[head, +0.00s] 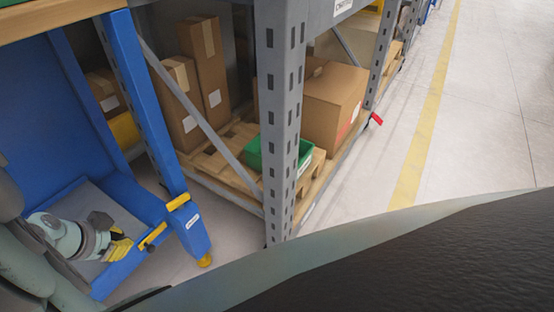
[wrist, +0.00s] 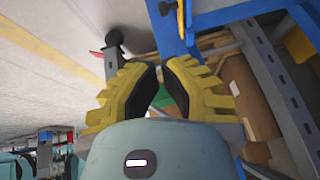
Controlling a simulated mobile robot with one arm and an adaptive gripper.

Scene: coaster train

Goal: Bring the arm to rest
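My gripper (head: 120,247) shows at the lower left of the head view, low in front of the blue frame. Its pale green wrist and arm come in from the left edge. In the wrist view my gripper (wrist: 161,82) has two yellow ribbed fingers with dark inner pads. The pads are apart, with a gap that narrows towards the tips. Nothing is held between them. A green bin lies far beyond the gap. Part of my arm is cut off by the left edge of the head view.
The blue frame (head: 143,95) with yellow fittings stands close by my gripper. A grey rack post (head: 283,110) stands to its right. Boxes (head: 333,103) and a green bin (head: 256,155) sit on pallets behind. Open floor with a yellow line (head: 428,125) lies to the right.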

